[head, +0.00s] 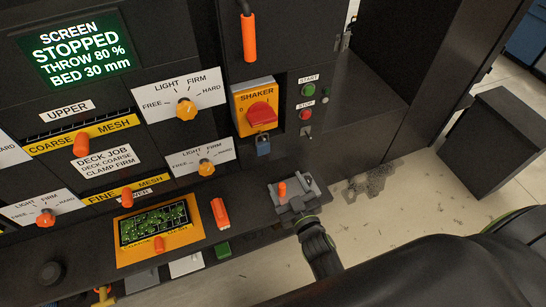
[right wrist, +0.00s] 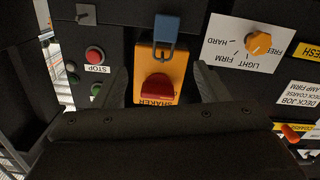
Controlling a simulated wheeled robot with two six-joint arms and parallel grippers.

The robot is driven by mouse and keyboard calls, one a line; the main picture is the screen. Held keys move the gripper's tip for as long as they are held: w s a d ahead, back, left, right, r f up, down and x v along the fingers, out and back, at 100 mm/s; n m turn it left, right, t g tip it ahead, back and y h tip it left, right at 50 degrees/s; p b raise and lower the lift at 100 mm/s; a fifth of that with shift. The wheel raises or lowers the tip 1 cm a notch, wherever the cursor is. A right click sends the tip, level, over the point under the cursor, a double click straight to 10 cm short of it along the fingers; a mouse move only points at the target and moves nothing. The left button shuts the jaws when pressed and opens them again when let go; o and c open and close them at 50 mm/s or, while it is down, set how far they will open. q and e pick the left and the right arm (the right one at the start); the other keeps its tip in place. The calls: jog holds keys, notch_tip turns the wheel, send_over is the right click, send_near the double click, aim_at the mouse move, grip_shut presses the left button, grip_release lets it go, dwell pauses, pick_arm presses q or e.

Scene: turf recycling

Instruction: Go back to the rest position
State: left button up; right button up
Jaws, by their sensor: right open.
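My right gripper (head: 290,185) is in front of the lower panel at the shelf's right end, with its fingers apart and pointing towards the panel. In the right wrist view, its open fingers (right wrist: 162,88) stand either side of the yellow shaker switch plate (right wrist: 144,65) with its red knob (right wrist: 157,87); nothing is held. The picture there is upside down. In the head view the plate (head: 241,103) is uncovered, above and left of the gripper, apart from it. A blue padlock (head: 263,146) hangs at the plate. My left gripper is not in view.
The screen (head: 75,48) reads stopped. Start (head: 310,77) and stop (head: 305,115) buttons are right of the shaker switch. A yellow-framed tray (head: 193,240) and an orange-red block (head: 220,212) are on the shelf left of my gripper. Bare floor (head: 430,205) lies to the right.

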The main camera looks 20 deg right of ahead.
jog(key=s+d+f+m+g+b, duration=0.1)
jog(key=s+d+f+g+b, duration=0.3)
jog(key=f, duration=0.7)
jog(key=s+a+f+g+h+b, duration=0.1)
jog(key=s+f, duration=0.4)
jog(key=f, duration=0.5)
jog(key=s+d+f+m+g+b, duration=0.1)
jog(key=s+d+f+g+b, duration=0.3)
jog(key=f, duration=0.7)
jog(key=s+d+f+g+b, duration=0.2)
jog(key=s+f+g, duration=0.1)
jog(key=s+f, duration=0.6)
jog(key=s+d+f+m+g+b, duration=0.1)
jog(key=s+d+f+g+b, duration=0.1)
jog(key=s+f, duration=0.8)
jog(key=s+g+b, duration=0.1)
jog(key=s+g, duration=0.1)
jog(key=s, duration=0.4)
jog(key=shift+d+h, duration=0.3)
jog(key=shift+d, duration=0.05)
jog(key=shift+w, duration=0.1)
